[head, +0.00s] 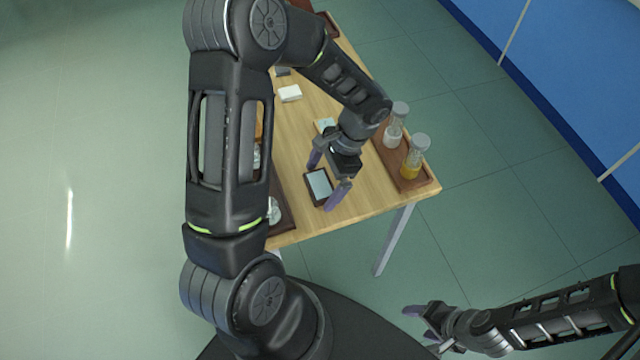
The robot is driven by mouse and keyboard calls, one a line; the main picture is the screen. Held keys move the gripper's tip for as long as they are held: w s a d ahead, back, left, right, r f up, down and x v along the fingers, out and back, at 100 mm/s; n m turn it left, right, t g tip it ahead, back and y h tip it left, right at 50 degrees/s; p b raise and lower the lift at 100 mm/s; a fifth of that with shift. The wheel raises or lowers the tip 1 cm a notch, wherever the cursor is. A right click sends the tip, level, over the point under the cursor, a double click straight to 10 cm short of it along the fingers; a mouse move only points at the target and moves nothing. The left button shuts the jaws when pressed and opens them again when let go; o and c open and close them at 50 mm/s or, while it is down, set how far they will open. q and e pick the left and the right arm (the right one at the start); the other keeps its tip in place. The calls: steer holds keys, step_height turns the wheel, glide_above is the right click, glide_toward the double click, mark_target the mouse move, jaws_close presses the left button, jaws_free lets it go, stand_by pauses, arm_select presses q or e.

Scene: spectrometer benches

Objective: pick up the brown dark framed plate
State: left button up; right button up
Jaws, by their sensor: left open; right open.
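The dark framed plate (319,186) lies on the wooden table near its front edge; it has a dark brown frame and a pale grey-blue centre. My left gripper (325,183) is open right over the plate, with one purple-tipped finger at its upper left and the other at its lower right. I cannot tell how high the fingertips are above the table. My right gripper (408,325) is open and empty, low at the right, away from the table and over the floor side.
A brown tray (428,186) at the table's right edge holds a jar with white contents (394,130) and a jar with yellow contents (413,160). A white block (290,93) lies farther back. Another dark tray with glassware (274,211) is partly hidden behind my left arm.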

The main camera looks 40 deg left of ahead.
mark_target(322, 184)
stand_by(0.4)
arm_select(q)
steer(key=c, duration=1.5)
steer(key=shift+o, duration=0.2)
steer(key=shift+r, duration=0.1)
step_height(322, 184, up, 10)
steer(key=b, duration=0.1)
